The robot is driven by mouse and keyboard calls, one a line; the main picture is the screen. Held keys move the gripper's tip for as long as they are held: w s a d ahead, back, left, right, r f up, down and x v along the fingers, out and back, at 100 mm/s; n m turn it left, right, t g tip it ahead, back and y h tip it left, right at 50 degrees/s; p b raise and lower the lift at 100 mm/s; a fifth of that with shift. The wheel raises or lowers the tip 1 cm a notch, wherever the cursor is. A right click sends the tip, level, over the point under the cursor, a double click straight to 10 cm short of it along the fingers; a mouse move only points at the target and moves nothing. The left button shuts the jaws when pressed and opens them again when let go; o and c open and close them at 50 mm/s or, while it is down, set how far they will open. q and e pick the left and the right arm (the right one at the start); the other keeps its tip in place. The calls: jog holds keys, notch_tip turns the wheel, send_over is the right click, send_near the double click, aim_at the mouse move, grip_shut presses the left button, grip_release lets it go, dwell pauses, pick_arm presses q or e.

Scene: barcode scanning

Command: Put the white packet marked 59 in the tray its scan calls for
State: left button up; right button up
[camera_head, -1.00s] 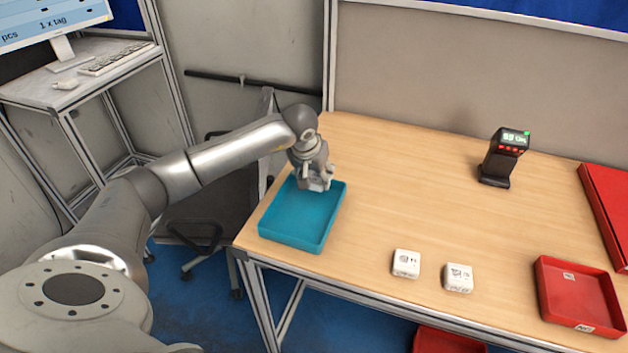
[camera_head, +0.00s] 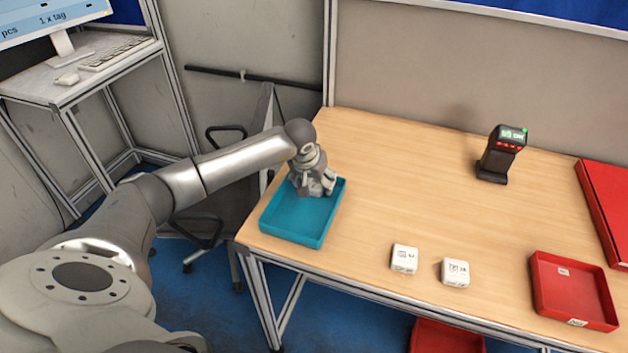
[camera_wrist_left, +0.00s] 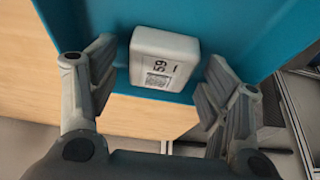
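The white packet marked 59 (camera_wrist_left: 163,58) shows in the left wrist view, between my left gripper's fingers and against the teal tray (camera_wrist_left: 245,25). Its printed face with the code is toward the camera. My left gripper (camera_wrist_left: 160,82) is open, with a small gap on each side of the packet. In the head view the left gripper (camera_head: 316,192) is low over the back part of the teal tray (camera_head: 292,222), and it hides the packet there. My right gripper is out of view.
Two other white packets (camera_head: 404,259) (camera_head: 455,272) lie at the table's front edge. A black scanner (camera_head: 500,155) with a lit display stands behind. The table's middle is clear.

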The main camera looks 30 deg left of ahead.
pick_arm(q)
jog(key=shift+r, duration=0.1)
jog(key=shift+r, duration=0.15)
jog(key=shift+s+r, duration=0.1)
jog(key=shift+r, duration=0.25)
jog(key=b+v, duration=0.3)
jog(key=v, duration=0.8)
jog(key=shift+s+d+f, duration=0.1)
jog(key=shift+s, duration=0.05)
